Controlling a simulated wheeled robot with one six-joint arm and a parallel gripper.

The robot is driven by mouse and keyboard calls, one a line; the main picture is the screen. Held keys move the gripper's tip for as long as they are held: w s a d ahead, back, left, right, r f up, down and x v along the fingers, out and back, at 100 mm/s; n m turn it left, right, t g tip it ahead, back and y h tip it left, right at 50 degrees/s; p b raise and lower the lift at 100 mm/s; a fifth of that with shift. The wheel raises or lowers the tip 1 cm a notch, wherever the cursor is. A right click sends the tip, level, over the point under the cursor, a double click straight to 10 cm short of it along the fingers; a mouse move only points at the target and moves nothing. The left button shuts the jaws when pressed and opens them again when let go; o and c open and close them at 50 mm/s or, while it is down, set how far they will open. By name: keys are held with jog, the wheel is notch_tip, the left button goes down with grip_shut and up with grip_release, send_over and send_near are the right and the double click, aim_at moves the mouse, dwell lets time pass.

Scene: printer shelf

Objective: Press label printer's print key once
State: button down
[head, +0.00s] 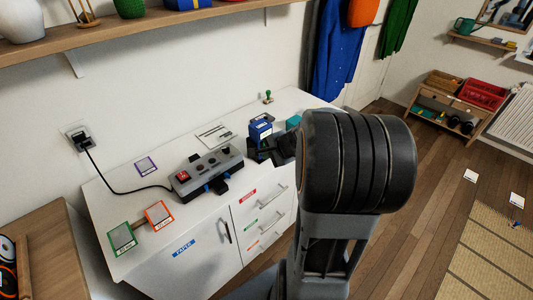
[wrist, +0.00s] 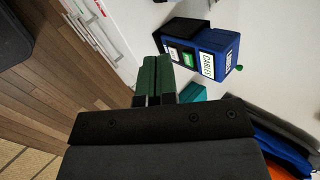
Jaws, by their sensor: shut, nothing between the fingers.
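The label printer (head: 261,127) is a small blue box standing on the white cabinet top, in front of my gripper in the head view. In the wrist view the printer (wrist: 218,42) shows at upper right, turned on its side in the picture, with a dark end, a green key (wrist: 188,58) and white labels. My gripper (wrist: 156,58) is shut and empty, its two dark green fingers side by side. The fingertips appear just below and left of the printer in the wrist view; whether they touch it I cannot tell. In the head view my arm partly hides the gripper.
A grey box with a red switch (head: 183,176) and a cable stands left of the printer. A teal box (head: 293,122) and a green-handled stamp (head: 267,97) stand near it. A shelf (head: 130,32) overhangs the wall.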

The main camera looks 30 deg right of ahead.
jog(key=d+f+m+h+b, duration=0.2)
jog(key=d+f+m, duration=0.4)
jog(key=d, duration=0.3)
jog(key=shift+s+d+f+m+t+h, duration=0.3)
jog(key=shift+s+d+f, duration=0.1)
jog(key=shift+f, duration=0.4)
jog(key=shift+w, duration=0.15)
jog(key=w+p, duration=0.1)
jog(key=w, duration=0.2)
jog(key=w+a+p, duration=0.1)
jog(key=w, duration=0.2)
jog(key=shift+w+a, duration=0.1)
jog(key=shift+w, duration=0.05)
jog(key=shift+w+a, duration=0.2)
jog(key=shift+w, duration=0.85)
jog(key=shift+w+a, duration=0.15)
jog(key=shift+w, duration=0.65)
dwell(1.0)
jog(key=shift+s, duration=0.15)
jog(key=shift+s+b, duration=0.6)
jog(key=shift+s, duration=0.05)
jog(key=shift+d, duration=0.2)
